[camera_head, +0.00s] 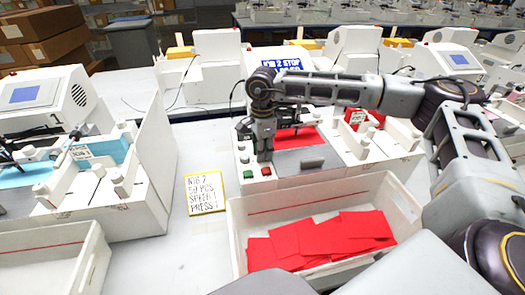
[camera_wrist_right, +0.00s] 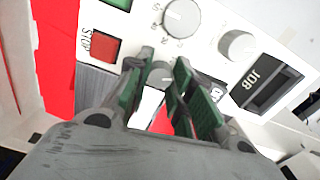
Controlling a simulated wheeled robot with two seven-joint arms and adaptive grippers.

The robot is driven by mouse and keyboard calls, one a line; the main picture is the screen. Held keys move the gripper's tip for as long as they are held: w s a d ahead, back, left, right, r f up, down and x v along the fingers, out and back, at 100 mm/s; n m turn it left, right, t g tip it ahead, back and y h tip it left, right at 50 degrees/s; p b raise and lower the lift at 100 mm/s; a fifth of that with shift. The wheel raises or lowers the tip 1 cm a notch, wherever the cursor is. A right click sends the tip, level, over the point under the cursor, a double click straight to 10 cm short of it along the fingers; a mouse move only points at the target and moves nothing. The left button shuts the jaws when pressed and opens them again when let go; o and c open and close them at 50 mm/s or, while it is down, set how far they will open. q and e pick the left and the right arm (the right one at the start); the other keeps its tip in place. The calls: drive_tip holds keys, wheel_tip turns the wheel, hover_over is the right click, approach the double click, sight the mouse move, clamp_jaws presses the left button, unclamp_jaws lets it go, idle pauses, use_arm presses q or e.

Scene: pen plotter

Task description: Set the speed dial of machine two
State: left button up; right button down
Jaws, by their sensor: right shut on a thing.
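Machine two (camera_head: 402,141) is a white plotter with red material on its bed. Its blue screen (camera_head: 288,62) reads JOB 2 STOP, partly behind my right arm. My right gripper (camera_head: 264,157) points down at the panel's left part. In the right wrist view, its green-padded fingers (camera_wrist_right: 168,88) are shut on a small grey knob (camera_wrist_right: 161,75), mostly hidden between them; its marking is not readable. Two more round dials, one with numbers (camera_wrist_right: 183,18) and one plain (camera_wrist_right: 238,44), sit beyond the fingers. My left gripper is out of view.
A red STOP button (camera_wrist_right: 104,46) and a green button (camera_wrist_right: 118,3) lie close to the fingers. A dark JOB window (camera_wrist_right: 268,87) is to the right. A yellow-edged note (camera_head: 205,194) mentions job 2. A white tray (camera_head: 240,240) of red sheets stands in front.

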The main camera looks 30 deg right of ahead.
drive_tip(key=shift+n+b, duration=0.4)
drive_tip(key=shift+n, duration=0.8)
drive_tip(key=shift+n+b, duration=0.5)
drive_tip(key=shift+n, duration=0.4)
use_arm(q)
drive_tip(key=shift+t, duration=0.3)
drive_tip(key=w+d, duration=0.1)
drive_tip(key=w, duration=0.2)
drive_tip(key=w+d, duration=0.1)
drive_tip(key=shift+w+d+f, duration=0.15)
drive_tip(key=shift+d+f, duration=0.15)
use_arm(e)
drive_tip(key=c, duration=1.5)
unclamp_jaws()
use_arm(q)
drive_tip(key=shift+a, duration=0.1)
